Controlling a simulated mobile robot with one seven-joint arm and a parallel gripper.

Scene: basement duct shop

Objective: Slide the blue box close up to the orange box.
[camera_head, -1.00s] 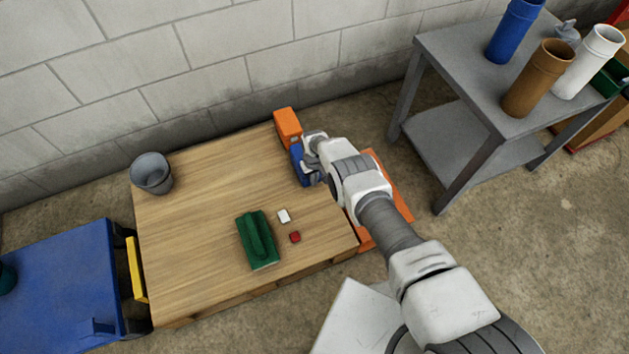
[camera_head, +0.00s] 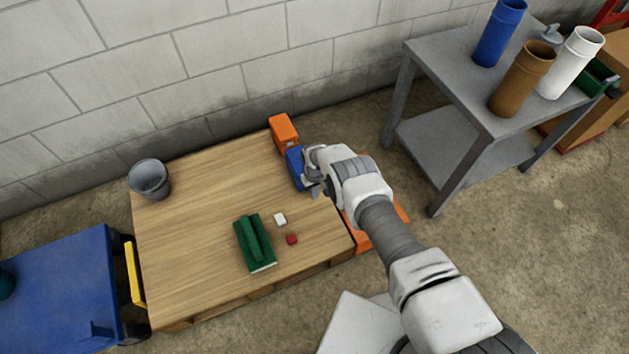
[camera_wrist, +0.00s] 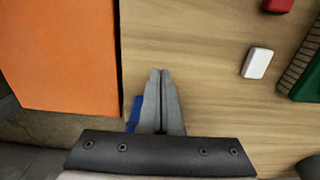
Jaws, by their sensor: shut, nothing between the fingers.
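The orange box (camera_head: 284,131) stands at the far right corner of the wooden table. The blue box (camera_head: 295,167) stands just on the near side of it, with its near end towards my gripper. The two look very close together; I cannot tell whether they touch. My gripper (camera_head: 314,191) is low over the table's right edge, at the near right of the blue box, with its fingers closed and empty. In the wrist view, the closed fingers (camera_wrist: 160,75) show over bare wood, and only a sliver of the blue box (camera_wrist: 134,110) appears beside them. The orange box is not identifiable there.
A green block-like tool (camera_head: 255,243), a white piece (camera_head: 280,219) and a red piece (camera_head: 292,239) lie nearer on the table. A grey bucket (camera_head: 149,178) stands at the left. An orange surface (camera_wrist: 60,55) adjoins the table's right edge. The middle is clear.

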